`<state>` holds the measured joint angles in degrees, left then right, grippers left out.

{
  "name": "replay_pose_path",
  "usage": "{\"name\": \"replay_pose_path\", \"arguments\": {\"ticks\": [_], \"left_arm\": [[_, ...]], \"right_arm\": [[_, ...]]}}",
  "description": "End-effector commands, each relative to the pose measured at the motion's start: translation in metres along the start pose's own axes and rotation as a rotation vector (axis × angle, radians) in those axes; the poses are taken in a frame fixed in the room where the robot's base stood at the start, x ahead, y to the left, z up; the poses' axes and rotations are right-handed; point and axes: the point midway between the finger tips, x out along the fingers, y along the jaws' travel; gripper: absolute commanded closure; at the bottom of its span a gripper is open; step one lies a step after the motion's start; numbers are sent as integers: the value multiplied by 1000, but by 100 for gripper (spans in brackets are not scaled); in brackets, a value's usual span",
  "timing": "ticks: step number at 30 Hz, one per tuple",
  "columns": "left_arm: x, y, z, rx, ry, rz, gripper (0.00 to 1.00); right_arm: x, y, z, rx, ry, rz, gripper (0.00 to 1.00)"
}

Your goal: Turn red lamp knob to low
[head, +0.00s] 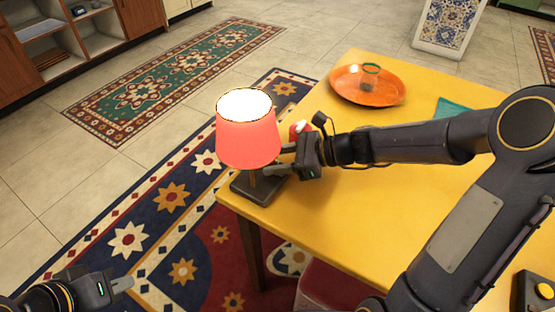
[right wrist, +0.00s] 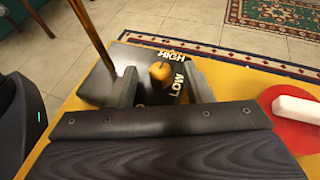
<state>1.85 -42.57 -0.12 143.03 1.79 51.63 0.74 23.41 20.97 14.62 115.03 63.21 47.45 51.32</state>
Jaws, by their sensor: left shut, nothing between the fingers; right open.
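The red lamp (head: 249,135) stands upright at the left corner of the yellow table, its shade bright at the top. Its dark base (head: 256,187) also shows in the right wrist view (right wrist: 95,88), with the lamp's thin pole (right wrist: 92,35). A yellow-orange knob (right wrist: 161,72) sits on the base beside the printed words HIGH (right wrist: 172,54) and LOW (right wrist: 178,84). I cannot tell which way it points. My right gripper (head: 281,160) is open, with its fingers on either side of the knob; contact is unclear. My left gripper (head: 122,284) is shut and empty, low at the left, off the table.
A red disc with a white block (right wrist: 296,109) lies right of my right gripper. A dark box with a yellow button (head: 544,290) is at the lower right.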

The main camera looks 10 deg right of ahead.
Motion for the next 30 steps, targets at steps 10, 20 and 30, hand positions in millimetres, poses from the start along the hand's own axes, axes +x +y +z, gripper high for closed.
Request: {"name": "replay_pose_path", "arguments": {"ticks": [10, 20, 30], "left_arm": [[0, 0, 0, 0, 0, 0, 100], [2, -1, 1, 0, 0, 0, 100], [23, -10, 11, 0, 0, 0, 100]], "right_arm": [[0, 0, 0, -1, 0, 0, 80], [0, 0, 0, 3, 0, -11, 99], [2, 4, -4, 61, -1, -157, 99]]}}
